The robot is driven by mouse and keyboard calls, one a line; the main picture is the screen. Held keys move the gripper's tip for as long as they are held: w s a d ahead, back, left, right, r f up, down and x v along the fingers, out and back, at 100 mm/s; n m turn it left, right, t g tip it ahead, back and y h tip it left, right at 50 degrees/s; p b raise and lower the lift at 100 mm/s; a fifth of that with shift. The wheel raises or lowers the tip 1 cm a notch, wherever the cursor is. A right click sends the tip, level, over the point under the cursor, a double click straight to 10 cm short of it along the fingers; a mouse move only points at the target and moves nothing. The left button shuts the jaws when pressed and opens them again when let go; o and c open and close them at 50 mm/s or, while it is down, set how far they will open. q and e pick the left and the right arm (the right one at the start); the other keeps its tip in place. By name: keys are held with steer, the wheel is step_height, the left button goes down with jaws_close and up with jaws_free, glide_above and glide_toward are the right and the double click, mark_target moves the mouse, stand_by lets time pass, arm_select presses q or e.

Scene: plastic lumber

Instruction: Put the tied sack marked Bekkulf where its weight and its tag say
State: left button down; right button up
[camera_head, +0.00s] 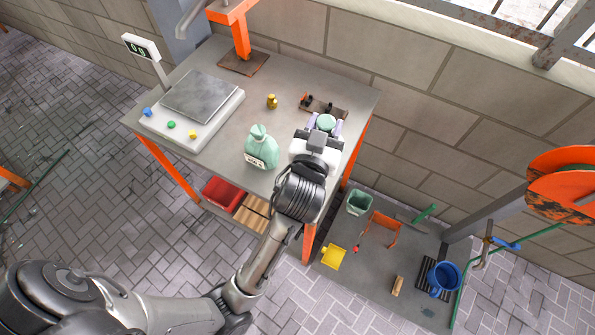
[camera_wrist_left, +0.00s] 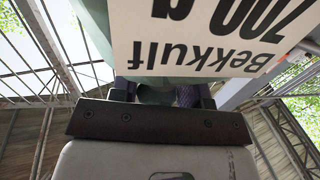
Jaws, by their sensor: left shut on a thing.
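My left gripper (camera_head: 325,126) is over the right part of the grey table (camera_head: 222,145), its lavender fingers shut on a pale green thing (camera_head: 326,121). My wrist and gripper hide most of it. In the left wrist view a pale green surface with a white tag (camera_wrist_left: 215,35) is close above the fingers; the tag reads, upside down, "Bekkulf" and "700 g". A second tied pale green sack (camera_head: 262,150) stands upright on the table to the left of my gripper, its small tag unreadable here. A scale (camera_head: 200,97) with an empty plate stands at the table's left; its display (camera_head: 140,47) seems to show zero.
A brass weight (camera_head: 272,101) and a dark rack (camera_head: 322,106) are near my gripper. An orange stand (camera_head: 241,40) is at the back. A red bin (camera_head: 222,194) and wooden slats (camera_head: 252,214) are below. A green bin (camera_head: 359,202) and blue bucket (camera_head: 443,277) stand lower right.

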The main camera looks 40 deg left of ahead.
arm_select(q)
steer(key=shift+w+d+f, duration=0.1)
steer(key=shift+d+f, duration=0.05)
steer(key=shift+f, duration=0.15)
steer(key=shift+w+a+f, duration=0.2)
steer(key=shift+f, duration=0.1)
steer(key=w+a+f+b, duration=0.3)
steer(key=w+a+f, duration=0.1)
steer(key=a+f, duration=0.5)
steer(key=shift+w+a+f+b, duration=0.3)
steer(key=shift+w+f, duration=0.05)
steer(key=shift+f, duration=0.45)
steer(key=c, duration=0.6)
jaws_free()
steer(key=shift+w, duration=0.1)
